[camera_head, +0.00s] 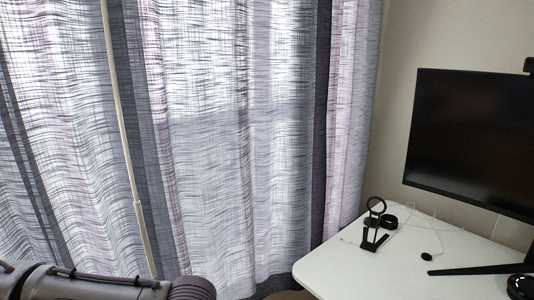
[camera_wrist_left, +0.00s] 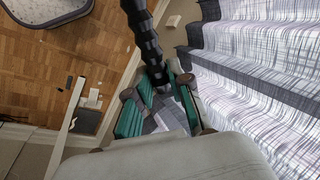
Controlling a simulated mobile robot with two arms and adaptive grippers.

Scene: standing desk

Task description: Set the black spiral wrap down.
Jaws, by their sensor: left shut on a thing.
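The black spiral wrap (camera_wrist_left: 147,45) is a dark ribbed tube in the left wrist view, running from the top edge down to the fingers. My left gripper (camera_wrist_left: 160,86), with green pads, is shut on its lower end. The wrap's other end is out of the picture. In the head view only part of my left arm shows at the bottom left; neither the wrap nor the gripper can be seen there. My right gripper is in neither view.
The white desk (camera_head: 335,272) stands at the lower right. It carries a black stand (camera_head: 374,240), a small black item (camera_head: 427,255) and the monitor's foot (camera_head: 470,270). The monitor (camera_head: 470,135) is behind. Its front left is clear. Curtains (camera_head: 215,150) hang at left.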

